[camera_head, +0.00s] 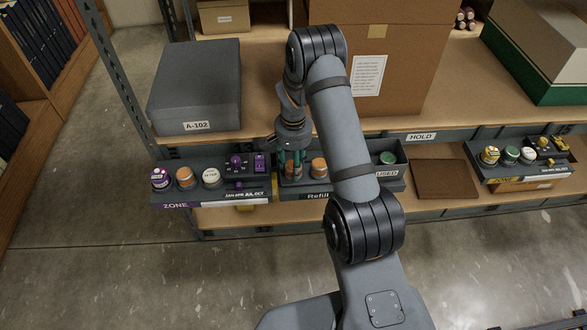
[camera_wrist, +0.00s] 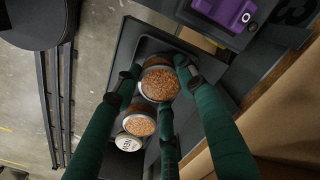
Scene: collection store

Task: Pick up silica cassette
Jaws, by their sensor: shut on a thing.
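A round silica cassette with orange beads and a pale rim (camera_wrist: 160,84) sits between the green fingertips of my gripper (camera_wrist: 160,75) in the wrist view. The gripper is shut on it, with the fingers around its sides. A dark tray lies around and below it. In the head view my gripper (camera_head: 292,165) points down at the left part of the refill tray (camera_head: 318,196); the held cassette is mostly hidden there by the fingers. Another orange-topped cassette (camera_head: 319,168) stands just right of the fingers. I cannot tell whether the held cassette is clear of the tray floor.
The zone tray (camera_head: 175,202), with several small items, adjoins on the left. A green-topped cassette (camera_head: 388,158) stands in the used section. A grey box (camera_head: 195,88) and a tall cardboard box (camera_head: 395,60) stand behind. A brown mat (camera_head: 446,179) lies to the right.

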